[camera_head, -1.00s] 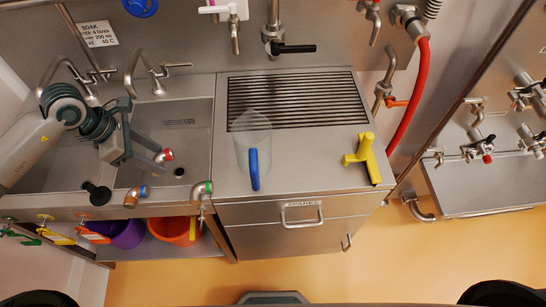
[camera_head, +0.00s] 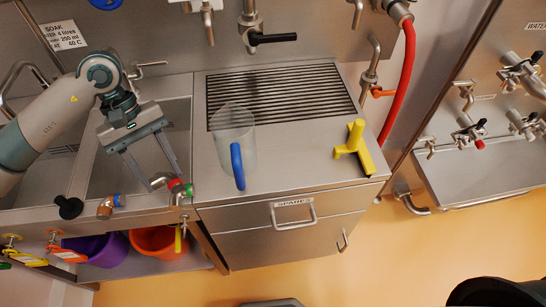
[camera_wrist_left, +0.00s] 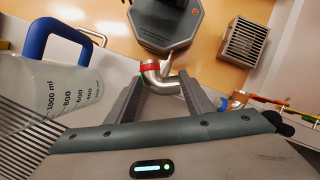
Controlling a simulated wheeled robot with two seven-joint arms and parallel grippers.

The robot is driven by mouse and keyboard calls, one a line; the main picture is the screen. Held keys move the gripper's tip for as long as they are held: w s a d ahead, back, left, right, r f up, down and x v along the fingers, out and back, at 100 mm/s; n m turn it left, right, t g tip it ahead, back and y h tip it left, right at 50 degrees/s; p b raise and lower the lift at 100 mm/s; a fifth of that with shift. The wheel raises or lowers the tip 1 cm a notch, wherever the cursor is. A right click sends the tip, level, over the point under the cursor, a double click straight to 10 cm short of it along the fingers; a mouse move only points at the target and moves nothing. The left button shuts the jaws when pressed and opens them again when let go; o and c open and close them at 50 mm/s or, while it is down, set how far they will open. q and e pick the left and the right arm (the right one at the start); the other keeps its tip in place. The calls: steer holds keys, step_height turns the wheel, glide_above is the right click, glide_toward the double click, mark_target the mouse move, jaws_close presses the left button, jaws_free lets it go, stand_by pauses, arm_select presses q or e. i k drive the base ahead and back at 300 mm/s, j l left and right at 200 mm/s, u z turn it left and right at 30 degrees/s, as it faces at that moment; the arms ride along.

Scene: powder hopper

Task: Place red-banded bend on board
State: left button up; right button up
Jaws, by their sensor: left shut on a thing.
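The red-banded bend is a small metal elbow with a red ring (camera_head: 174,184), held at the fingertips of my left gripper (camera_head: 168,178). In the left wrist view the bend (camera_wrist_left: 160,76) sits between the two fingers, its red end pointing away. It is above the sink's front edge, close beside the green-banded bend (camera_head: 187,192); I cannot tell whether they touch. A blue-banded bend (camera_head: 108,206) is on the front strip to the left. The front strip (camera_head: 146,207) may be the board; no other board is clear. My right gripper is out of view.
A clear jug (camera_head: 232,130) with a blue handle and a yellow tool (camera_head: 354,146) stand on the counter right of the sink. A black knob (camera_head: 69,208) is on the left rim. Purple (camera_head: 103,250) and orange (camera_head: 157,242) buckets sit below.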

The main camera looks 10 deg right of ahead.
mark_target(295, 154)
steer(key=k+l+z, duration=0.15)
steer(key=z, duration=0.2)
steer(key=k+z, duration=0.1)
steer(key=z, duration=0.25)
steer(key=k+z, duration=0.1)
steer(key=z, duration=0.25)
